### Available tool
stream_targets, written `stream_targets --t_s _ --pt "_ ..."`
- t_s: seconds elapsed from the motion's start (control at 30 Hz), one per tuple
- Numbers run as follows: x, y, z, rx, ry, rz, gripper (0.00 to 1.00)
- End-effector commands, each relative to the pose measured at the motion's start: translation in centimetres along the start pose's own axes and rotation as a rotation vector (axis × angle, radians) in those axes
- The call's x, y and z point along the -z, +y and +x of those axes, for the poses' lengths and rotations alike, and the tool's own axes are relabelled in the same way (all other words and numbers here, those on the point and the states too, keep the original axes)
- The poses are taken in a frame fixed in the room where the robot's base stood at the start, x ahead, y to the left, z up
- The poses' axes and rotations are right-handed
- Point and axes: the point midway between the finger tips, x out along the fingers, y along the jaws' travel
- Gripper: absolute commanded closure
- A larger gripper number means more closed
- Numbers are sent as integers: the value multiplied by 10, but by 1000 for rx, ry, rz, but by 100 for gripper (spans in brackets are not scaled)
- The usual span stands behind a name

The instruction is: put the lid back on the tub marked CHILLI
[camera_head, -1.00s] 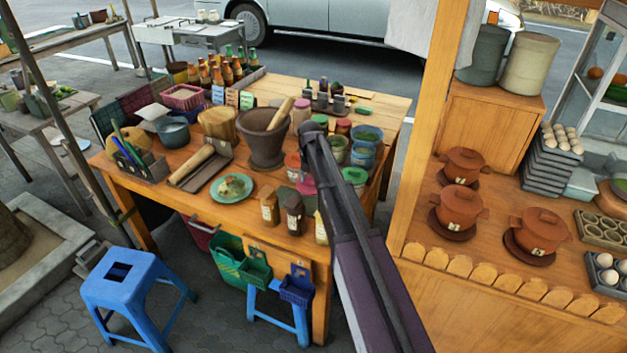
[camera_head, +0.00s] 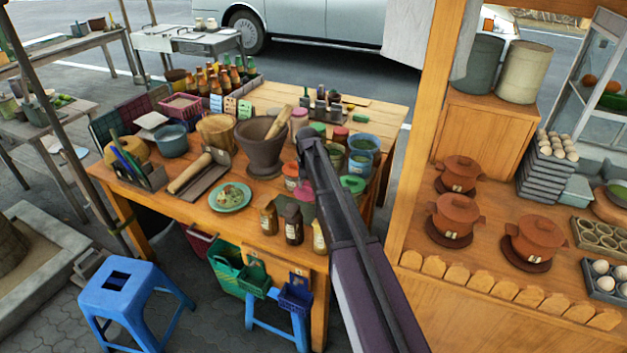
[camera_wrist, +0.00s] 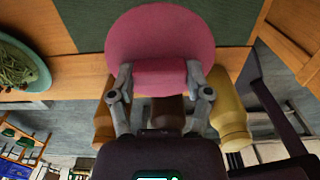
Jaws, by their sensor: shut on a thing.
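My gripper (camera_wrist: 160,78) is shut on the knob of a round pink-red lid (camera_wrist: 160,38) in the wrist view. The lid overlaps a dark green patch (camera_wrist: 78,20) on the wooden table; I cannot tell whether it touches it. In the head view my arm hides the gripper, and a bit of the pink lid (camera_head: 303,192) shows at its left edge. Several tubs stand behind and right of my arm, among them a green one (camera_head: 336,157) and a blue one (camera_head: 362,145). Their labels are too small to read, so I cannot tell which is marked CHILLI.
Small bottles (camera_head: 292,223) stand at the table's front edge, close below the lid. A turquoise plate of food (camera_head: 230,197) lies to the left. A mortar with a pestle (camera_head: 260,150) stands behind it. A counter with clay pots (camera_head: 535,233) is on the right.

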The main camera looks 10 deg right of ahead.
Motion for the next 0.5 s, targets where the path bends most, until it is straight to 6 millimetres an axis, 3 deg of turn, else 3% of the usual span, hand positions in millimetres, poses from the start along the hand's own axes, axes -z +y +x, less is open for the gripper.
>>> stream_targets --t_s 0.27,0.5 --pt "0 0 -20 0 0 0 68" --pt "0 0 -56 0 0 0 68"
